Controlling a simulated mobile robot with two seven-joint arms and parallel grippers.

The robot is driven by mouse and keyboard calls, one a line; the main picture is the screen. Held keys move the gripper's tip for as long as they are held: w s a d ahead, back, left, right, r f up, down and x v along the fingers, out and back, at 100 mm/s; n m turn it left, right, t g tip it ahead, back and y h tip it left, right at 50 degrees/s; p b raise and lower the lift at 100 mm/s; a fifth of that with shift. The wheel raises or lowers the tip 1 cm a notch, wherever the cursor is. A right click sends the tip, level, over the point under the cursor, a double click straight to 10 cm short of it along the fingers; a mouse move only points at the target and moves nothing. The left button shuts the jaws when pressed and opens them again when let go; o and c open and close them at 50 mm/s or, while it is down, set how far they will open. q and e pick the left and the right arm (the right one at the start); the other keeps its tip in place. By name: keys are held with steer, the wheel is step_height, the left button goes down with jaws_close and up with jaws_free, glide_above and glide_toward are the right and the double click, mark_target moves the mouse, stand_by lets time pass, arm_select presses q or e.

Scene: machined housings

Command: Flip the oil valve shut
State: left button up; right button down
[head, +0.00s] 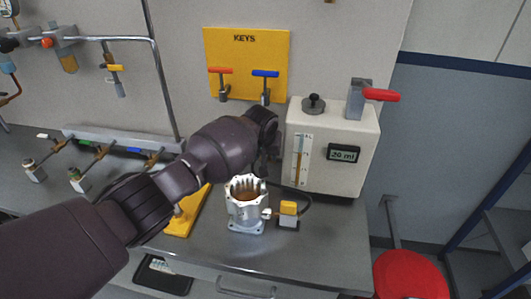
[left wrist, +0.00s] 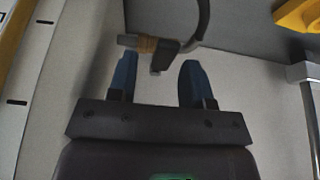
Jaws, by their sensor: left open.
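The oil valve appears to be the grey block with a red lever (head: 381,95) on top of the cream dispenser (head: 309,184); its lever points right, roughly level. The dispenser has a gauge strip and a display reading 20 ml. My left gripper (left wrist: 158,63) is open, with two blue fingers apart and nothing between them. In the head view it is at the dispenser's left side, well below and left of the red lever, its fingers mostly hidden. In the left wrist view a nozzle with a brown band (left wrist: 147,44) and dark hose is just beyond the fingertips. My right gripper is out of view.
A metal housing (head: 246,209) stands open on the grey bench, beside a small yellow-topped block (head: 288,211). A yellow KEYS board (head: 245,55) with red and blue handles hangs behind. Pipework lines the left wall. A red stool (head: 410,277) is at lower right.

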arm_select(q)
steer(key=shift+s+r, duration=0.15)
steer(key=shift+r, duration=0.45)
steer(key=v, duration=0.9)
steer(key=shift+s+r+p, duration=0.15)
steer(key=shift+r+p, duration=0.1)
steer(key=shift+p, duration=0.05)
steer(key=shift+a, duration=0.1)
steer(key=shift+s+f, duration=0.1)
